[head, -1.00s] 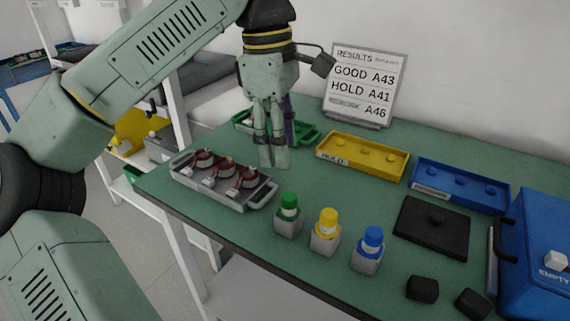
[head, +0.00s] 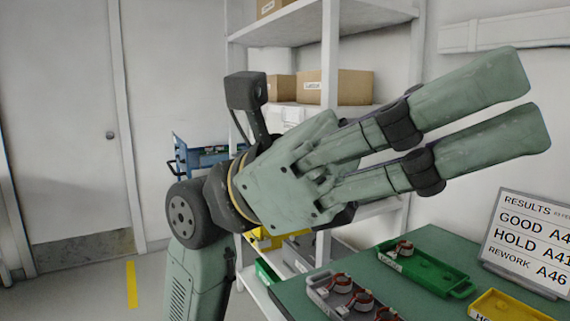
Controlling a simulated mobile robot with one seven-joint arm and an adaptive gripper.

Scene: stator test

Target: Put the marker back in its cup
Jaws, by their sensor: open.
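My gripper (head: 523,103) is raised large across the middle of the head view, its two long green fingers pointing right and slightly up. The fingers are apart with a narrow gap between them, and nothing shows between the tips. I cannot see the marker or its cup in the head view now. The capped holders at the front of the bench are out of frame.
The green bench (head: 432,240) is at lower right. It bears a green tray (head: 455,283) with one copper-wound part, a grey tray (head: 318,292) with several more, a yellow tray (head: 505,304) and a results board (head: 530,240). A shelf (head: 330,18) with boxes stands behind my gripper.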

